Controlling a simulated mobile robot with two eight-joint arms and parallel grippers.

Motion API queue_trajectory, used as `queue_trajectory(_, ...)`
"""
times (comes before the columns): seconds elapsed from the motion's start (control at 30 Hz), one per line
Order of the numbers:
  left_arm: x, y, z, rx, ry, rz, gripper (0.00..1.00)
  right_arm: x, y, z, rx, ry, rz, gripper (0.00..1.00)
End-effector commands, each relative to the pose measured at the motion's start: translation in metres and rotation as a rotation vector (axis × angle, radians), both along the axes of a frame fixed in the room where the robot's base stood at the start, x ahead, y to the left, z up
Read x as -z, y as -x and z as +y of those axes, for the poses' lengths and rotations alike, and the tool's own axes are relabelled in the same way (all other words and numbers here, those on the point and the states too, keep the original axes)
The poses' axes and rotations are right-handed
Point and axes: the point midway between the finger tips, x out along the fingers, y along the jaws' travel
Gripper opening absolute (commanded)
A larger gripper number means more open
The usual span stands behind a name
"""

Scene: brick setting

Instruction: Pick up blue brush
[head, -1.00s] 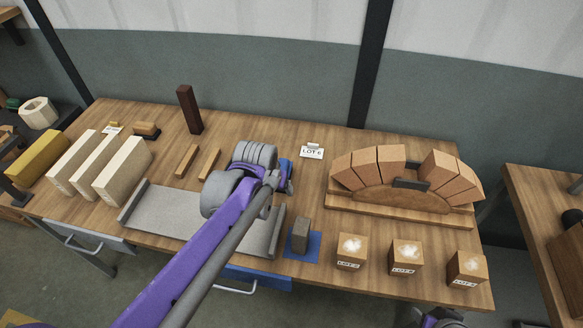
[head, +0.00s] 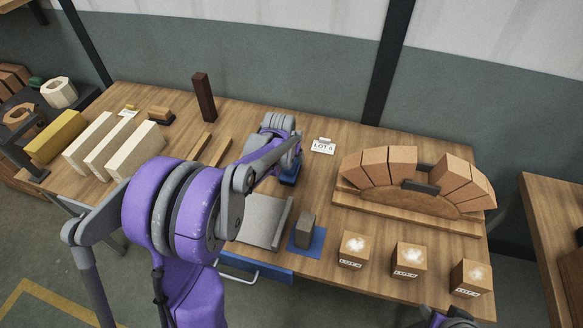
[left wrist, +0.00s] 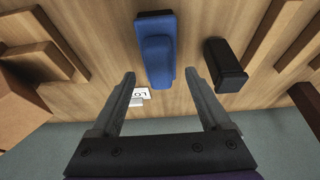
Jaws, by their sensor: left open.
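The blue brush (left wrist: 158,62) lies on the wooden table, long and narrow, with a raised block along its top. That gripper is open and empty, with one finger on each side of the brush's near end. In the head view a blue part of the brush (head: 290,174) shows below my left wrist, and the arm hides the rest. A part of my right arm shows at the bottom edge of the head view; its jaws cannot be made out.
A black block-like object (left wrist: 224,65) lies beside the brush, near the right finger. A LOT card (head: 323,146) stands behind the brush. The brick arch on its wooden form (head: 415,190) is to the right. A grey tray (head: 262,220) lies in front.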

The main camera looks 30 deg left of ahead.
Motion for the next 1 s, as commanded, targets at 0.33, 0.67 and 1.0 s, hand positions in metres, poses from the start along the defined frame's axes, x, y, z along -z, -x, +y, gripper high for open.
queue_trajectory(0.33, 0.034, -0.018, 0.004, 0.000, 0.000, 0.000, 0.80, -0.003, -0.001, 0.000, 0.000, 0.000, -0.003, 0.50)
queue_trajectory(0.67, 0.034, -0.018, 0.004, 0.000, 0.000, 0.000, 0.58, -0.003, -0.001, 0.000, 0.000, 0.000, -0.002, 0.50)
queue_trajectory(1.0, 0.034, -0.018, 0.004, 0.000, 0.000, 0.000, 0.00, -0.003, -0.001, 0.000, 0.000, 0.000, -0.003, 0.50)
